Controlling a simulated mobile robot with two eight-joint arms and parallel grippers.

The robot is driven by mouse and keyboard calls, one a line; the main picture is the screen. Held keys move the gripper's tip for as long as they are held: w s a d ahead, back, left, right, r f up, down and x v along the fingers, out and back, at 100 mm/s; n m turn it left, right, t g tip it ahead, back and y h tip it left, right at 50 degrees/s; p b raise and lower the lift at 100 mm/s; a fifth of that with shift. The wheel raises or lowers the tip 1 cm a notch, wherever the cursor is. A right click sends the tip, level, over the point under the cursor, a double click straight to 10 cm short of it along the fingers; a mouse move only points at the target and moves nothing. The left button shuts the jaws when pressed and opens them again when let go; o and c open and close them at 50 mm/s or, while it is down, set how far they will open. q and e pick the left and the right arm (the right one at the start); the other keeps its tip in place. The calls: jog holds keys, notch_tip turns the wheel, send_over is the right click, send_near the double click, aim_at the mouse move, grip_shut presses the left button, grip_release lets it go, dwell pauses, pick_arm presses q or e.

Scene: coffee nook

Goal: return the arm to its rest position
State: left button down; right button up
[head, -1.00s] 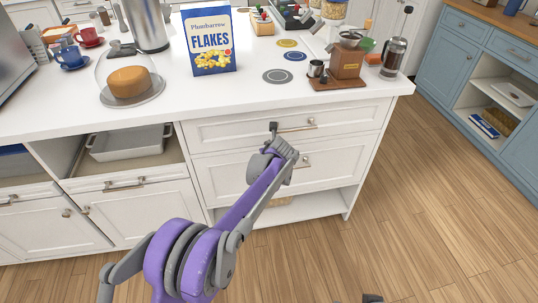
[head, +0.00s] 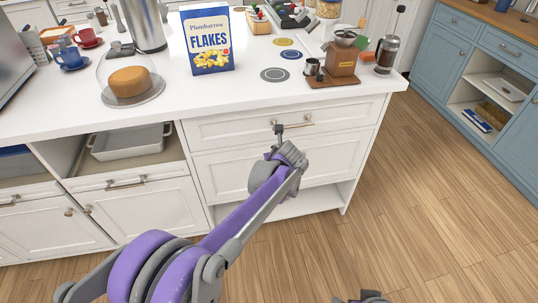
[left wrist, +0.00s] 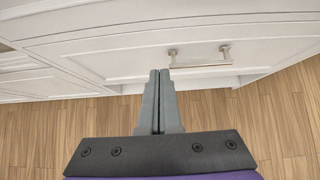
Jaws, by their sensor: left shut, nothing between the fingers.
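My left arm reaches up from the bottom left in the head view. Its gripper (head: 279,129) is in front of the white drawers of the counter, below the countertop edge. In the left wrist view the two grey fingers (left wrist: 160,76) are pressed together with nothing between them. Their tips appear just below the left end of a drawer handle (left wrist: 200,58); I cannot tell the exact gap. A grey part of mine, perhaps of my right arm, shows at the bottom edge of the head view; its fingers cannot be made out.
The white counter (head: 230,98) holds a cereal box (head: 207,42), a cake under a glass dome (head: 130,82), a coffee grinder (head: 341,64) and a French press (head: 387,52). An open shelf holds a grey baking dish (head: 130,142). Wooden floor (head: 420,200) is clear at right.

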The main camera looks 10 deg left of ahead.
pick_arm(q)
jog(key=s+a+r+n+g, duration=0.1)
jog(key=s+a+r+n, duration=0.1)
jog(key=s+a+n, duration=0.6)
jog(key=s+a+r+n+g, duration=0.1)
jog(key=s+r+n, duration=0.35)
jog(key=s, duration=0.75)
jog(key=s+a+f+n+g+h, duration=0.15)
jog(key=s+f+n, duration=0.25)
jog(key=s+n, duration=0.65)
jog(key=s+a+f+n+g+h, duration=0.15)
jog(key=s+f+n, duration=0.25)
jog(key=s+n, duration=0.65)
notch_tip(320, 180, up, 20)
jog(key=m+t+p, duration=0.1)
jog(key=p, duration=1.7)
jog(key=shift+w+t, duration=0.3)
jog(key=shift+t, duration=0.1)
pick_arm(e)
notch_tip(320, 180, up, 21)
jog(key=w+t, duration=0.1)
jog(key=shift+w+f, duration=0.2)
jog(key=shift+w, duration=0.1)
